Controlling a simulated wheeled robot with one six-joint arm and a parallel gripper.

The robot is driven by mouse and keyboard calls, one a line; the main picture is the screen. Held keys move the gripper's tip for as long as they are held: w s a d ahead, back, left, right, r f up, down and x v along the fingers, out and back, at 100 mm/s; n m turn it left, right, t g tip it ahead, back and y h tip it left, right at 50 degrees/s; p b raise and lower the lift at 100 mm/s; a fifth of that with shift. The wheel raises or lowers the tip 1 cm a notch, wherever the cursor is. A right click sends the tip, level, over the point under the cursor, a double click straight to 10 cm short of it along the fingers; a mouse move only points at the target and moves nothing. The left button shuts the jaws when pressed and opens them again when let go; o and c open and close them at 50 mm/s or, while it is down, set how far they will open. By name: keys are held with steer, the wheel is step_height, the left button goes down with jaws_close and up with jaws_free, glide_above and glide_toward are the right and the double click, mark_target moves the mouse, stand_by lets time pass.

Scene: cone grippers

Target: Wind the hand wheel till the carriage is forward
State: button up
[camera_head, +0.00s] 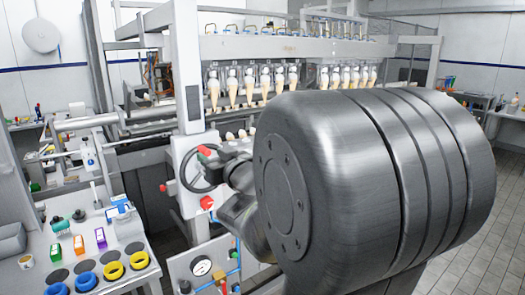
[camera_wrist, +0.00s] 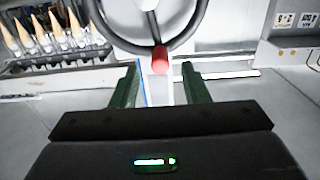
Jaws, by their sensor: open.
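The hand wheel (camera_head: 181,171) has a dark rim and is on the white front post of the machine. In the wrist view its rim (camera_wrist: 127,44) curves across the top, with a red knob (camera_wrist: 160,61) at its lowest visible part. My gripper (camera_wrist: 160,80) is open and empty. Its two dark green fingers stand left and right below the knob, which appears just beyond the gap between them. In the head view my arm covers part of the wheel's right side. I cannot tell which machine part is the carriage.
Several cream cones (camera_head: 248,85) hang in a row behind the wheel. A red button (camera_head: 206,202) sits below it. A pressure gauge (camera_head: 201,266) is lower down. A bench (camera_head: 45,243) with colored rings and small boxes stands at left. The tiled floor (camera_head: 475,265) at right is clear.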

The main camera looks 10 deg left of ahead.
mark_target(208, 153)
steer(key=shift+x, duration=1.8)
jaws_close()
